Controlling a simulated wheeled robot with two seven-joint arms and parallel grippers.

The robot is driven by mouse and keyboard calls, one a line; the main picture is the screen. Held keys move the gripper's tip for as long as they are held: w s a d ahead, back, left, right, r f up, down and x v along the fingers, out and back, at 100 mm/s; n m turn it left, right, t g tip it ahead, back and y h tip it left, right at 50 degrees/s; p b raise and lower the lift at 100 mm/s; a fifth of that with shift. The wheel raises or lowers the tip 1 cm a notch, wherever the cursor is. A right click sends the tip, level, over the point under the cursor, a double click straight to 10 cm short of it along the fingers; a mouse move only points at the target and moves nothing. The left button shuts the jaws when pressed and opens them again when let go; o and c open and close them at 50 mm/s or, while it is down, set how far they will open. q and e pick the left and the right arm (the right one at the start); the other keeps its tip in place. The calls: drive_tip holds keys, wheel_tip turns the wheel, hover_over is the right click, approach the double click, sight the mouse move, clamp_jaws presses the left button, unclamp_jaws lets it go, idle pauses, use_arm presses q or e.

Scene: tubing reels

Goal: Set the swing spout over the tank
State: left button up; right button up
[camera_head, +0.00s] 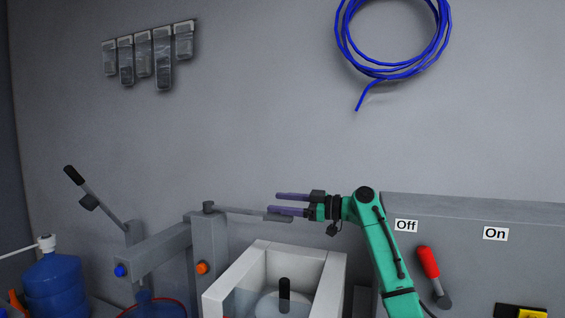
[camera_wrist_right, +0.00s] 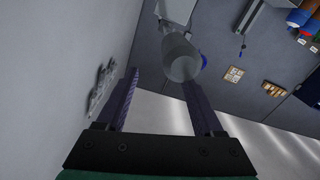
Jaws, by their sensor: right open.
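The swing spout (camera_head: 240,211) is a thin grey arm reaching right from the top of a grey post (camera_head: 208,245), with a thicker end near my right gripper. The tank (camera_head: 334,275) is an open white-walled box with clear water and a dark upright peg inside; it stands below the spout's end. My right gripper (camera_head: 277,202) is open, its purple fingers pointing left beside the spout's end. In the right wrist view a grey round-ended piece (camera_wrist_right: 182,60), apparently the spout, lies between the open fingers (camera_wrist_right: 160,80). Contact cannot be told. My left gripper is out of view.
A grey frame with a lever (camera_head: 85,190) and a blue bottle (camera_head: 55,285) stand at left. At right, a grey panel (camera_head: 470,255) carries Off and On labels and a red-handled lever (camera_head: 428,262). Blue tubing (camera_head: 372,70) hangs on the wall.

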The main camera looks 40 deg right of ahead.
wheel_tip(320, 180, up, 16)
drive_tip(key=p, duration=0.4)
drive_tip(key=shift+p, duration=0.4)
drive_tip(key=shift+d, duration=0.1)
